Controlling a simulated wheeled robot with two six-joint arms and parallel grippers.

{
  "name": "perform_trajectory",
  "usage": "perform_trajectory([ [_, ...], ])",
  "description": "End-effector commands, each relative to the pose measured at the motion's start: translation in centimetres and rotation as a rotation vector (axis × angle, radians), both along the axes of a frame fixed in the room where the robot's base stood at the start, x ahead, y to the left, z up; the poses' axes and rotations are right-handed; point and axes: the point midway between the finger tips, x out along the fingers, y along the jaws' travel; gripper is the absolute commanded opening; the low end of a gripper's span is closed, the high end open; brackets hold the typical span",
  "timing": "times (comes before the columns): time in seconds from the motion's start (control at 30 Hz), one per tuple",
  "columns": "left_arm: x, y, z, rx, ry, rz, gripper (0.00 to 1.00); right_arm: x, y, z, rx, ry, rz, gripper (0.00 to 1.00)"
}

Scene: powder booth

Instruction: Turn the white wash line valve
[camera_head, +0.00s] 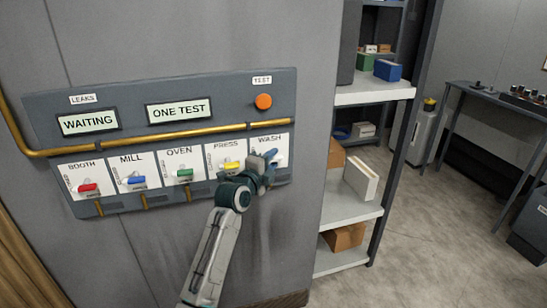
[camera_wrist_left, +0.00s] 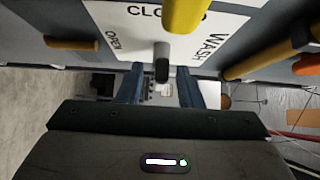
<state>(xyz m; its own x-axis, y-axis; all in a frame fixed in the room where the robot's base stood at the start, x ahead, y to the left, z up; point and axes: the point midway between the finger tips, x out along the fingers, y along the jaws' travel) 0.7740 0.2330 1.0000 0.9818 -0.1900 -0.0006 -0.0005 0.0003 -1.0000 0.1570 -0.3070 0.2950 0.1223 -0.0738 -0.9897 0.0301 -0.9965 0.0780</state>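The wall panel (camera_head: 130,100) carries a row of labelled valves. The WASH card (camera_head: 281,153) is at its right end. In the head view my left gripper (camera_head: 268,163) is in front of this card and hides most of the wash valve. In the left wrist view the wash valve handle (camera_wrist_left: 162,62) shows as a short pale and dark stub on the white card. The two blue fingers of my left gripper (camera_wrist_left: 162,82) are open, one on each side of the stub, with gaps visible. I cannot tell how deep the stub sits between them. My right gripper is out of view.
The red (camera_head: 88,188), blue (camera_head: 136,180), green (camera_head: 184,174) and yellow (camera_head: 232,165) valves are left of WASH. A brass pipe (camera_head: 150,136) crosses above the cards. The orange TEST button (camera_head: 263,101) is above. Displays read WAITING and ONE TEST. A shelf (camera_head: 375,92) stands to the right.

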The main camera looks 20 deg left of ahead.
Motion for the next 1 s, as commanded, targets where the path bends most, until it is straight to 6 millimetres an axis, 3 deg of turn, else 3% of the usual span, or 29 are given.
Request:
perform_trajectory([
  [0.13,1.1,-0.2,0.0,0.000,0.000,0.000,0.33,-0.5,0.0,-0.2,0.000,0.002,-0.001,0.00],
  [0.43,1.3,-0.3,0.0,0.000,0.000,0.000,0.33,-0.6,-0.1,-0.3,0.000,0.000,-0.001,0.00],
  [0.47,1.3,-0.3,0.0,0.000,0.000,0.000,0.31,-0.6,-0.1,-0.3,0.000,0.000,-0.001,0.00],
  [0.63,1.3,-0.3,0.0,0.000,0.000,0.000,0.00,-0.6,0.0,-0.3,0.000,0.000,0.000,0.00],
  [0.93,1.3,-0.3,-0.2,-0.007,-0.005,0.000,0.00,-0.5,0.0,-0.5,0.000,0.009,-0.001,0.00],
  [1.0,1.3,-0.3,-0.3,-0.015,-0.010,0.000,0.00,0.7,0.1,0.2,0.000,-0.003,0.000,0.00],
])
